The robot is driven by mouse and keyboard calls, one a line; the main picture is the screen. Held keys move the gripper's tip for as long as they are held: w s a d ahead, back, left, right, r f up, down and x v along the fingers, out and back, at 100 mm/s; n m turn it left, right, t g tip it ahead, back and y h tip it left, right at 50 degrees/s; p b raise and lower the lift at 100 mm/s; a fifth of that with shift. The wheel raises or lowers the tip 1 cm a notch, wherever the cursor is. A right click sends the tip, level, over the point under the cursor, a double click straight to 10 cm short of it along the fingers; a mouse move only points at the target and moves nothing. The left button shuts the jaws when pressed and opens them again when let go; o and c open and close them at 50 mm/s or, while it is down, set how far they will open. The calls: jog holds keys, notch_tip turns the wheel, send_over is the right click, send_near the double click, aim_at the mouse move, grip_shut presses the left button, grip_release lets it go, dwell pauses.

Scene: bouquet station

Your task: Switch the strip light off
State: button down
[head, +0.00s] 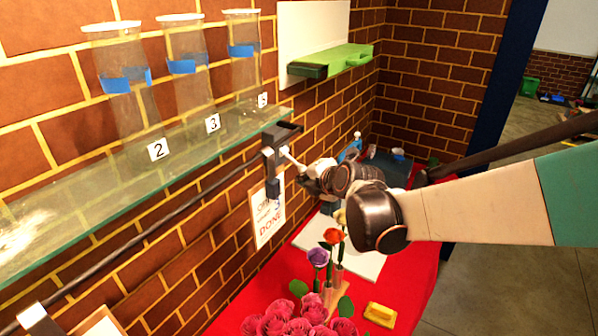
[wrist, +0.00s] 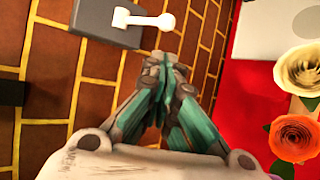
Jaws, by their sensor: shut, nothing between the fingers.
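A grey switch box (wrist: 105,22) with a white, round-ended lever (wrist: 146,19) is on the brick wall in the wrist view. The lever points right in that picture. In the head view the switch's light-coloured lever (head: 292,158) sticks out near the right end of the glass shelf, partly hard to make out. My gripper (wrist: 163,68) is shut and empty, its fingertips just below the lever's knob in the wrist view and seemingly apart from it. In the head view my gripper (head: 308,178) is close beside the switch. I cannot make out the strip light itself for certain.
A glass shelf (head: 110,172) carries glass vases with blue bands. A green tray (head: 335,60) is on the wall. Below, a red table (head: 405,285) holds an orange rose (head: 333,236), pink flowers (head: 300,318) and a yellow block (head: 380,314). A "DONE" sign (head: 267,218) hangs under the shelf.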

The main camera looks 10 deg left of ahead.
aim_at(293, 161)
jog(key=shift+a, duration=0.1)
jog(key=b+x, duration=0.1)
jog(key=x, duration=0.9)
